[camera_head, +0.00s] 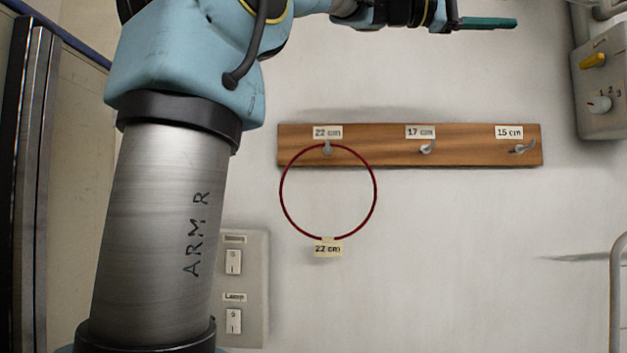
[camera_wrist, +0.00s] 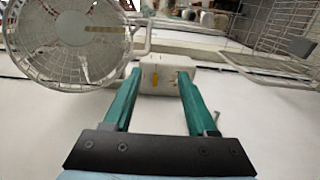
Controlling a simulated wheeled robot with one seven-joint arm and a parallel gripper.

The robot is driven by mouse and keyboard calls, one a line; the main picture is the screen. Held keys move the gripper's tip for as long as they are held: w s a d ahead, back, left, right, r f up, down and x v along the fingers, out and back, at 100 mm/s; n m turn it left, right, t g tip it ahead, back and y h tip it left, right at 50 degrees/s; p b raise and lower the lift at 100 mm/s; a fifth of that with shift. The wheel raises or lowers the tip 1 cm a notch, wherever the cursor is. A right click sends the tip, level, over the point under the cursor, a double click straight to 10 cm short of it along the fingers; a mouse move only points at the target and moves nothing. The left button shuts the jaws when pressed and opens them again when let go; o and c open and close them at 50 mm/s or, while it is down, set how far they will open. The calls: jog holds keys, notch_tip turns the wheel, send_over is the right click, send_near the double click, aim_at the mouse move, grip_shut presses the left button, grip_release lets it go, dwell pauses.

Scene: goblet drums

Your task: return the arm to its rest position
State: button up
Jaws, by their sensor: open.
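My arm (camera_head: 165,215) rises from the lower left of the head view and bends over at the top. My gripper (camera_head: 490,23) is at the top right of that view, with green fingers pointing right, above the right end of a hook board. In the wrist view my gripper (camera_wrist: 160,75) shows two green fingers spread apart with nothing between them. The gripper is open and empty. A dark red ring (camera_head: 376,190) with a 22 cm tag hangs from the hook labelled 22 cm, apart from my gripper.
The wooden board (camera_head: 375,150) has bare hooks labelled 17 cm and 15 cm. A grey control box (camera_head: 602,85) is at the right, a switch panel (camera_head: 245,285) beside my arm. The wrist view shows a fan (camera_wrist: 68,35), a white box (camera_wrist: 166,72) and a wire rack (camera_wrist: 285,30).

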jog(key=w+a+f+n+t+y, duration=0.1)
jog(key=w+f+t+y, duration=0.1)
jog(key=w+f, duration=0.45)
jog(key=w+a+f+n+t+y, duration=0.2)
jog(key=w+f, duration=0.2)
jog(key=f, duration=0.5)
jog(key=w+a+f+t+y+p, duration=0.1)
jog(key=w+a+f+y, duration=0.3)
jog(key=f, duration=0.6)
jog(key=w+a+f+t+y, duration=0.1)
jog(key=w+a+f, duration=0.3)
jog(key=f, duration=0.6)
jog(key=s+a+f+g+y, duration=0.1)
jog(key=s+a+f+y, duration=0.2)
jog(key=a+f, duration=0.6)
jog(key=s+a+f+y, duration=0.2)
jog(key=a+f+y, duration=0.1)
jog(key=a+f, duration=0.55)
jog(key=s+a+f+m+g+y+p, duration=0.1)
jog(key=s+a+f+m+g+y, duration=0.1)
jog(key=s+a+f, duration=0.8)
notch_tip(320, 180, down, 4)
jog(key=shift+s+r+m+y, duration=0.15)
jog(key=shift+s+m+y, duration=0.25)
jog(key=shift+s+m, duration=0.6)
